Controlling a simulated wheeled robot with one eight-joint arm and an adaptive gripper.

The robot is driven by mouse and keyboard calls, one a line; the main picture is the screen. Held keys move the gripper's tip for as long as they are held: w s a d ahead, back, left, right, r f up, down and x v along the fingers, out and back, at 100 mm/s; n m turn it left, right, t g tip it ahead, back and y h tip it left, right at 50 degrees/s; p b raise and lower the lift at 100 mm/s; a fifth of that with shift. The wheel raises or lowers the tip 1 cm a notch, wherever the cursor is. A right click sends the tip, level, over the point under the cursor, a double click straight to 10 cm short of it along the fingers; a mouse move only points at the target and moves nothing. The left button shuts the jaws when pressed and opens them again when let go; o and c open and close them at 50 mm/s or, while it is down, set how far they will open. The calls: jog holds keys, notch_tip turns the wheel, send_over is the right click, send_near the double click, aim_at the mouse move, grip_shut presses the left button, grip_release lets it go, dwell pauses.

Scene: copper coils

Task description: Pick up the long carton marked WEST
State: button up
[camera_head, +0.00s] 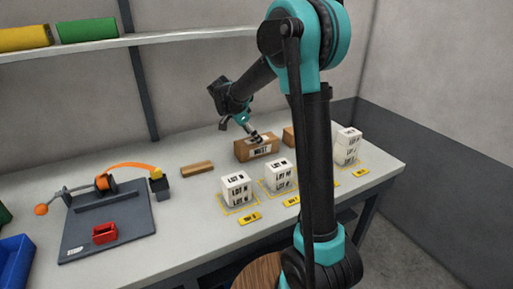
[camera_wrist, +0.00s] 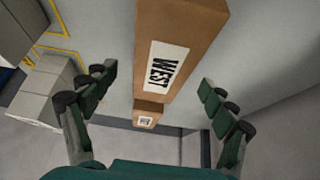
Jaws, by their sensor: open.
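My gripper (camera_head: 252,136) is just above the carton in the head view. In the wrist view my gripper (camera_wrist: 158,88) has its fingers spread wide, one on each side, and holds nothing. Whether a finger touches the carton cannot be told.
White LOT boxes stand in front of the carton: one at left (camera_head: 237,188), one in the middle (camera_head: 279,175), and a stack at right (camera_head: 347,145). Another brown carton (camera_head: 288,137) is partly behind my arm. A small wooden block (camera_head: 197,169) lies left. A grey board (camera_head: 105,222) holds a red part.

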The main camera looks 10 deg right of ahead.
jog(key=shift+x, duration=3.45)
jog(key=shift+w, duration=0.1)
jog(key=c, duration=1.5)
jog(key=shift+r, duration=0.1)
